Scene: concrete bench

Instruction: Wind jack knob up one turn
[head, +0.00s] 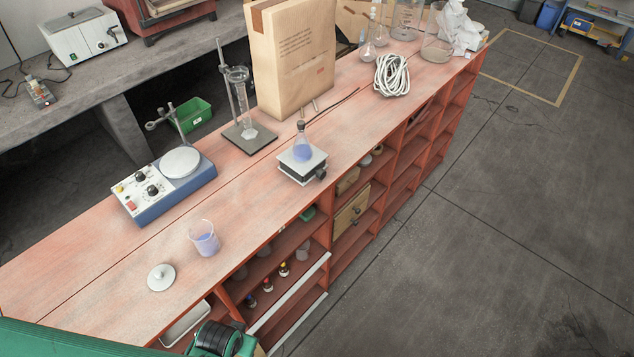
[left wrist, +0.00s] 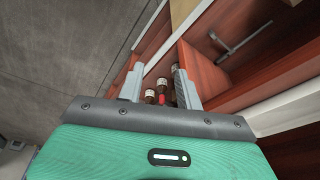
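The lab jack (head: 303,164) is a small silver-topped stand on the red bench top, near its front edge. Its dark knob (head: 320,174) sticks out at the lower right side. A flask of blue liquid (head: 302,149) stands upright on the jack's plate. In the left wrist view my left gripper (left wrist: 157,70) has its two grey fingers apart with nothing between them. It faces the shelves below the bench top, well away from the jack. In the head view a green and black part of my arm shows at the bottom left. My right gripper is not in view.
A hotplate stirrer (head: 165,184), a beaker of blue liquid (head: 204,238) and a round lid (head: 161,277) lie left of the jack. Behind it are a clamp stand (head: 249,137) and a paper bag (head: 293,55). Small bottles (left wrist: 162,86) stand on a shelf beyond my left fingers.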

